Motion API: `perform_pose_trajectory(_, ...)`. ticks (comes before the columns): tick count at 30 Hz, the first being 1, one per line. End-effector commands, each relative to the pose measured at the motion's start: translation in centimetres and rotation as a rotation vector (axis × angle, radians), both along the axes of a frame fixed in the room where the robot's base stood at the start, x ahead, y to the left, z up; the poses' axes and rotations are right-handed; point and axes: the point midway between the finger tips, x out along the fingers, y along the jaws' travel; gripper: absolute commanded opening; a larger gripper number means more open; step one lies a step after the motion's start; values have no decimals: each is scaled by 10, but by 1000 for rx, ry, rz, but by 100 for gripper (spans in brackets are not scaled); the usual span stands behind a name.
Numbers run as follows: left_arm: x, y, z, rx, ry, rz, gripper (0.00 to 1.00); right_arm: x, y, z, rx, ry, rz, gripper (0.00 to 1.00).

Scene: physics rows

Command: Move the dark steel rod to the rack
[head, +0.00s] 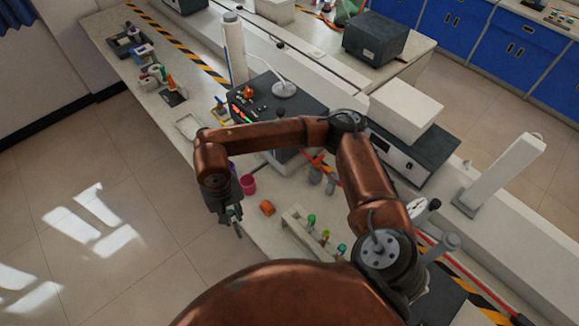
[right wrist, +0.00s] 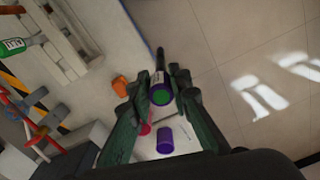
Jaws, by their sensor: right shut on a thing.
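My right gripper (head: 232,216) hangs at the front edge of the bench, left of the rack. In the right wrist view its two fingers (right wrist: 160,92) are closed on the dark rod (right wrist: 160,62). The rod's near end shows a green disc with a purple rim, and its dark far part points away from the camera. In the head view the rod is mostly hidden by the gripper. The pale rack (head: 298,233) stands on the bench, with several green- and yellow-topped items beside it. My left gripper is not in view.
An orange block (head: 267,208) lies between gripper and rack; it also shows in the right wrist view (right wrist: 119,86). A pink cup (head: 248,184) stands behind the gripper. A purple cylinder (right wrist: 165,140) shows in the right wrist view. Bare floor (head: 130,230) lies left of the bench.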

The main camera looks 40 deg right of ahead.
Motion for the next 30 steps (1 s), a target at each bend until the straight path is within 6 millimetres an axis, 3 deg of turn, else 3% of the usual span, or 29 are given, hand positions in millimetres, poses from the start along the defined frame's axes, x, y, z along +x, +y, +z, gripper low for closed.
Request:
perform_pose_trajectory(1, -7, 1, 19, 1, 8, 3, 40, -3, -25, 18, -5, -1, -74, 0)
perform_pose_trajectory(6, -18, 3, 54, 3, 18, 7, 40, -21, -105, 53, -10, 1, -334, 0)
perform_pose_trajectory(12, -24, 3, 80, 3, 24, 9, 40, -46, -170, 83, -12, -1, -532, 0)
perform_pose_trajectory(15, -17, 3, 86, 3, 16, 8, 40, -54, -186, 90, -10, -1, -583, 0)
perform_pose_trajectory(20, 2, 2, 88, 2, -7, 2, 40, -59, -194, 92, -7, 0, -609, 0)
perform_pose_trajectory(30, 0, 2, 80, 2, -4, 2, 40, -59, -194, 66, -6, 1, -609, 0)
